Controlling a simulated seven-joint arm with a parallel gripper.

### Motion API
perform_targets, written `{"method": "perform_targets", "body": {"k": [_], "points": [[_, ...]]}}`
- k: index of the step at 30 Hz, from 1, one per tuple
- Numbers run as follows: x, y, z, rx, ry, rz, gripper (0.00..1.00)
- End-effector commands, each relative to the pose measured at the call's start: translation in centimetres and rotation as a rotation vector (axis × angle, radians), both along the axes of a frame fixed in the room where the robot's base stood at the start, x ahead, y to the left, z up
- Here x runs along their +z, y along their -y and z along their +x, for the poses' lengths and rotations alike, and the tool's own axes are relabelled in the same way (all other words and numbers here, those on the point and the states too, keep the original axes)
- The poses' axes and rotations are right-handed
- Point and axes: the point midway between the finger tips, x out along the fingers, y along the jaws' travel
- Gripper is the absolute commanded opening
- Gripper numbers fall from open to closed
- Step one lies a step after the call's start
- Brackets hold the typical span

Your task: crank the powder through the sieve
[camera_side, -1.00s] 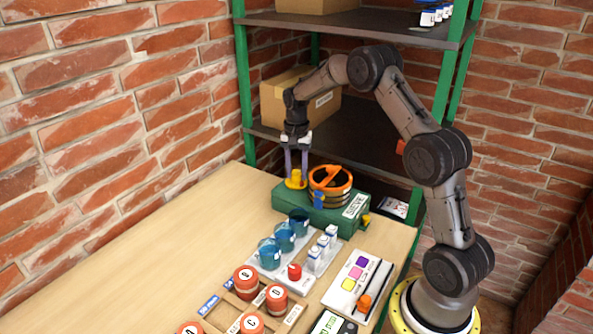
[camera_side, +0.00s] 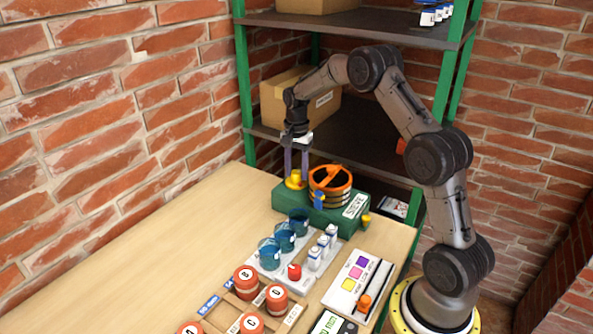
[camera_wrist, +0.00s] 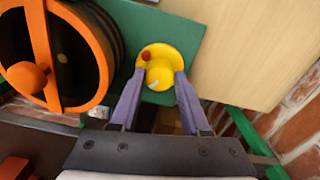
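The green sieve box (camera_side: 335,215), labelled SIEVE, stands at the table's far end. On it sits the round sieve (camera_side: 330,190), with an orange rim and crossbar over dark sides; it fills the upper left of the wrist view (camera_wrist: 60,55). The yellow crank (camera_side: 295,183) is on the box's left part; in the wrist view the crank (camera_wrist: 160,72) shows a red dot on its disc. My gripper (camera_side: 296,172) points straight down at it. Its two purple fingers (camera_wrist: 159,78) flank the raised middle of the crank and appear to grip it. No powder can be made out.
In front of the sieve stand blue cups (camera_side: 285,237) and small white bottles (camera_side: 323,245) on a grey tray. Orange lettered jars (camera_side: 246,279) and a white colour-swatch panel (camera_side: 354,282) are nearer. Shelving (camera_side: 370,135) stands behind. The table's left side is clear.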

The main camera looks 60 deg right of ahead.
Motion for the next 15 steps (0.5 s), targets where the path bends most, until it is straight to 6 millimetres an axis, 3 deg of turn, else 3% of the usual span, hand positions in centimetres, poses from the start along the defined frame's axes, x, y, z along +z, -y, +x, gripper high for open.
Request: {"method": "perform_targets", "body": {"k": [1, 3, 4, 15], "points": [[0.06, 0.03, 0.01, 0.0, 0.001, -0.001, 0.57], [0.0, 0.0, 0.0, 0.0, 0.0, 0.0, 0.7], [-0.02, -0.01, -0.01, 0.0, 0.0, 0.0, 0.71], [0.45, -0.03, -0.01, 0.0, 0.0, 0.001, 0.71]]}}
